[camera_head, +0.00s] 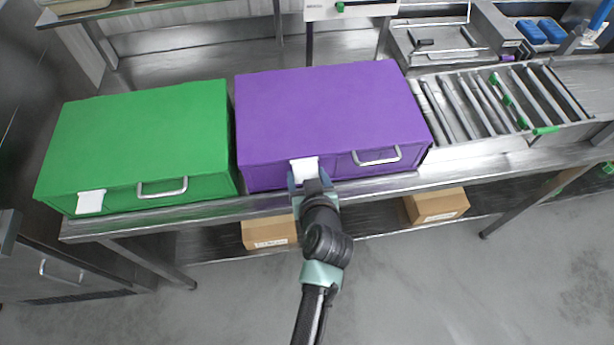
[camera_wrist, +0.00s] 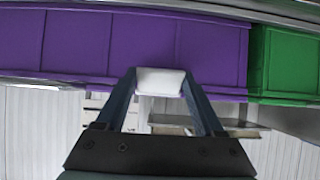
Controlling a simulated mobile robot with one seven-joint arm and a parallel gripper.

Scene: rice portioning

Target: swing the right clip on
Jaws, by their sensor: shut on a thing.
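A purple box (camera_head: 330,112) with a grey handle (camera_head: 378,157) stands on the steel counter, right of a green box (camera_head: 140,140). My gripper (camera_head: 308,182) is at the left part of the purple box's front and is shut on a small white piece (camera_head: 304,168) there. In the wrist view the white piece (camera_wrist: 160,82) sits between my two fingertips, against the purple box (camera_wrist: 120,45). I cannot tell whether this white piece is the right clip. The fingers hide part of its lower edge.
The green box has a similar white piece (camera_head: 90,202) and a grey handle (camera_head: 162,190). A roller rack (camera_head: 490,105) with green pieces lies to the right. Cardboard boxes (camera_head: 268,232) (camera_head: 437,207) sit on the lower shelf. The floor in front is clear.

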